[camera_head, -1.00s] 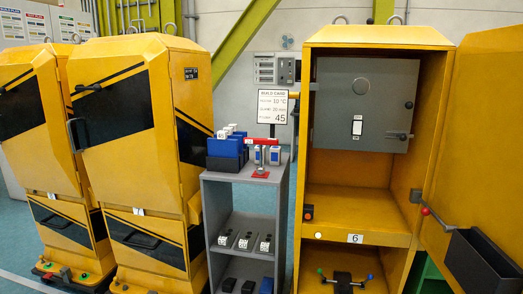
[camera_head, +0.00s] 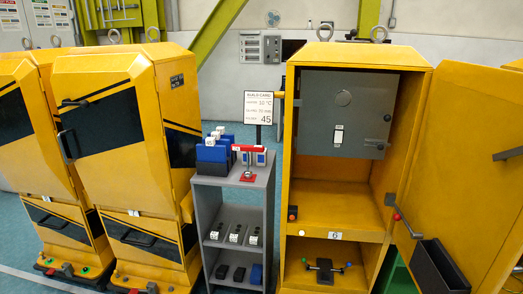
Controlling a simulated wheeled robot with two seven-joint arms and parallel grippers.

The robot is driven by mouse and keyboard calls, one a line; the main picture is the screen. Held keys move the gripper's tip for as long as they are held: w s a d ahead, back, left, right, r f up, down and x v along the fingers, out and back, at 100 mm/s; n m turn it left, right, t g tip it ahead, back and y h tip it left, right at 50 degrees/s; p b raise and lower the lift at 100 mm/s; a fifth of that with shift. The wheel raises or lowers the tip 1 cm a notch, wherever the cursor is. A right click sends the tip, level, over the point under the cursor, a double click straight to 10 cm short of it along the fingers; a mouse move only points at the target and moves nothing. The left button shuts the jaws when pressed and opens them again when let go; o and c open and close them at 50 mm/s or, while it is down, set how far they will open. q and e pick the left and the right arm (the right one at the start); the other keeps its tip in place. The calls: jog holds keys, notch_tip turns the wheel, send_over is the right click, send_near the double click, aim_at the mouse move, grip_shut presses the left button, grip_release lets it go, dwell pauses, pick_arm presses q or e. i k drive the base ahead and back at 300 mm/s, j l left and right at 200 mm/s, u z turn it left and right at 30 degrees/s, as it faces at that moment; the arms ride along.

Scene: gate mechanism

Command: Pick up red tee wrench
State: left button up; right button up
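The red tee wrench (camera_head: 248,149) stands upright on the top of the grey shelf cart (camera_head: 232,181). Its red crossbar is on top, with a dark stem below and a red base on the cart top. White and blue blocks stand close behind it. Neither my left nor my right gripper is in view, and nothing is seen touching the wrench.
Blue bins (camera_head: 212,160) stand left of the wrench, and a sign (camera_head: 259,107) rises behind it. An open yellow cabinet (camera_head: 334,205) stands right of the cart, its door (camera_head: 462,150) swung out right. Closed yellow cabinets (camera_head: 110,168) stand left. Floor shows between.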

aim_at(247, 174)
jog(key=i+j+z, duration=0.3)
jog(key=j+z, duration=0.25)
jog(key=j, duration=0.15)
jog(key=i+j+z, duration=0.1)
jog(key=j+z, duration=0.2)
jog(key=j, duration=0.1)
